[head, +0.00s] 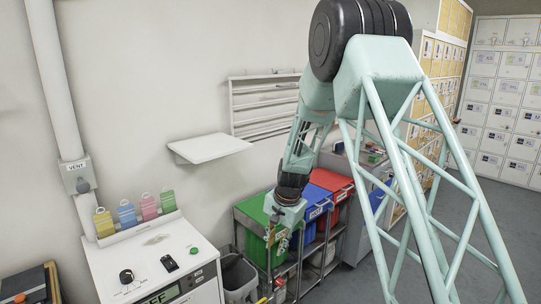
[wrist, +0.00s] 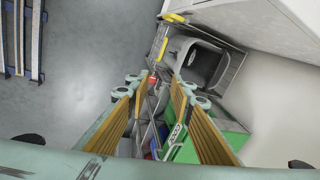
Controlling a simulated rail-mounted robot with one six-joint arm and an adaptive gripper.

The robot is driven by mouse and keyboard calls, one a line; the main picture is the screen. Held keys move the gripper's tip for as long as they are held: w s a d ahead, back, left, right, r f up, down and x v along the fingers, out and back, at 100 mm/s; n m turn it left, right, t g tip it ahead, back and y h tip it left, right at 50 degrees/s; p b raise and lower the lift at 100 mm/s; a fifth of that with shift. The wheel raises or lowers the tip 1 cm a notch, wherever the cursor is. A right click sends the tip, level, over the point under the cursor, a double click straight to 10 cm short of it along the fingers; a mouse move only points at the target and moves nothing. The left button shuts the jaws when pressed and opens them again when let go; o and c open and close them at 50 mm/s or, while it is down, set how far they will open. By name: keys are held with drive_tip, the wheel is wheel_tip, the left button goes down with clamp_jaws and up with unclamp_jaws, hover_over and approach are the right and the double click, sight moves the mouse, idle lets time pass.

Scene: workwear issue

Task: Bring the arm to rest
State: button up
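My arm reaches out over the row of bins in the head view. My gripper (head: 271,247) hangs at its end, in front of the green bin (head: 250,218). In the wrist view my gripper (wrist: 160,87) has its two yellow-padded fingers spread well apart. I see nothing held between them; the floor, part of a rack and the green bin (wrist: 228,143) show below and beyond. The fingertips are small and partly lost against the bin in the head view.
Blue (head: 304,230) and red (head: 331,181) bins stand beside the green one. A grey waste bin (head: 238,276) is on the floor, also in the wrist view (wrist: 199,62). A white machine (head: 150,262) stands left; a wall shelf (head: 209,148) is above. Right-hand floor is clear.

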drive_tip(key=s+d+r+n, duration=0.1)
drive_tip(key=s+d+r, duration=0.3)
drive_tip(key=s+r, duration=0.5)
drive_tip(key=s+d+r+n+t, duration=0.1)
drive_tip(key=s+d+r, duration=0.2)
drive_tip(key=s+r, duration=0.55)
drive_tip(key=s+d+r+n, duration=0.2)
drive_tip(key=s+d+r, duration=0.3)
drive_tip(key=r, duration=0.6)
drive_tip(key=s+d+r+n, duration=0.1)
drive_tip(key=s+d+r, duration=0.1)
drive_tip(key=s, duration=0.9)
drive_tip(key=s+d+r+n+h, duration=0.1)
drive_tip(key=s+d+r, duration=0.1)
drive_tip(key=s, duration=1)
drive_tip(key=s+d+r+n, duration=0.1)
drive_tip(key=s+d+r, duration=0.1)
drive_tip(key=s, duration=0.9)
drive_tip(key=shift+s+d+t+h, duration=0.3)
drive_tip(key=shift+s+d+t, duration=0.1)
drive_tip(key=shift+d, duration=0.15)
drive_tip(key=shift+o, duration=0.9)
drive_tip(key=shift+w, duration=0.1)
